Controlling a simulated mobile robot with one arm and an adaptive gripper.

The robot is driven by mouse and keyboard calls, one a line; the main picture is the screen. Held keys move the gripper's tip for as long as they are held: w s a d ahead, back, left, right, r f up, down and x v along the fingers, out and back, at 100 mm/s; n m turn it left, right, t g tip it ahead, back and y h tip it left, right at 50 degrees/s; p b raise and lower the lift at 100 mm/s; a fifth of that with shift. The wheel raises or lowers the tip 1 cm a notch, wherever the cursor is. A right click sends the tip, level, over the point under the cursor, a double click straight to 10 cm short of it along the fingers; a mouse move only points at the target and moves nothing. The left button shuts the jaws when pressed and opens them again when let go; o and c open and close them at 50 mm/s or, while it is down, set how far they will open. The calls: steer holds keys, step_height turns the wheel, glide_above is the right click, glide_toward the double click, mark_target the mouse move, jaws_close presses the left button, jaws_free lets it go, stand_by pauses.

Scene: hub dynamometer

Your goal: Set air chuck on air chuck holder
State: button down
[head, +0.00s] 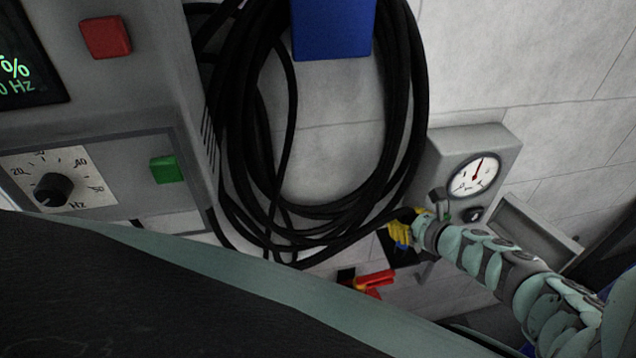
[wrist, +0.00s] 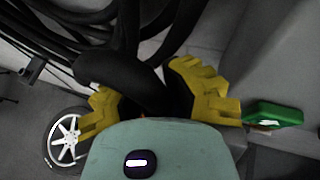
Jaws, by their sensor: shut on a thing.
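My gripper (head: 402,232) has yellow fingers and is at the wall, just below and left of the gauge box. In the wrist view my gripper (wrist: 152,98) has its two yellow fingers on either side of a thick black piece (wrist: 125,85), which I take to be the air chuck. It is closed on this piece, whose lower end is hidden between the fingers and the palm. A black hose leads from the coil to the gripper. A dark bracket (head: 398,252) is directly behind and below the fingers; I cannot tell whether it is the air chuck holder.
A grey gauge box (head: 438,168) is on the wall above my gripper. A black hose coil (head: 245,130) hangs from a blue hanger (head: 332,30). A red-and-yellow tool (head: 374,282) is below left. The wrist view shows a spoked wheel (wrist: 65,138) and a green part (wrist: 272,113).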

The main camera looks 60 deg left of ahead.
steer(key=shift+s+a+f, duration=0.1)
steer(key=shift+a+f, duration=0.05)
steer(key=shift+f, duration=0.45)
steer(key=shift+f+b, duration=0.1)
steer(key=shift+b, duration=0.45)
steer(key=shift+b, duration=0.8)
stand_by(0.7)
steer(key=shift+f+b, duration=0.2)
steer(key=shift+b, duration=0.2)
steer(key=shift+f, duration=0.1)
stand_by(0.3)
steer(key=shift+a+r, duration=0.15)
steer(key=shift+r, duration=0.5)
stand_by(0.6)
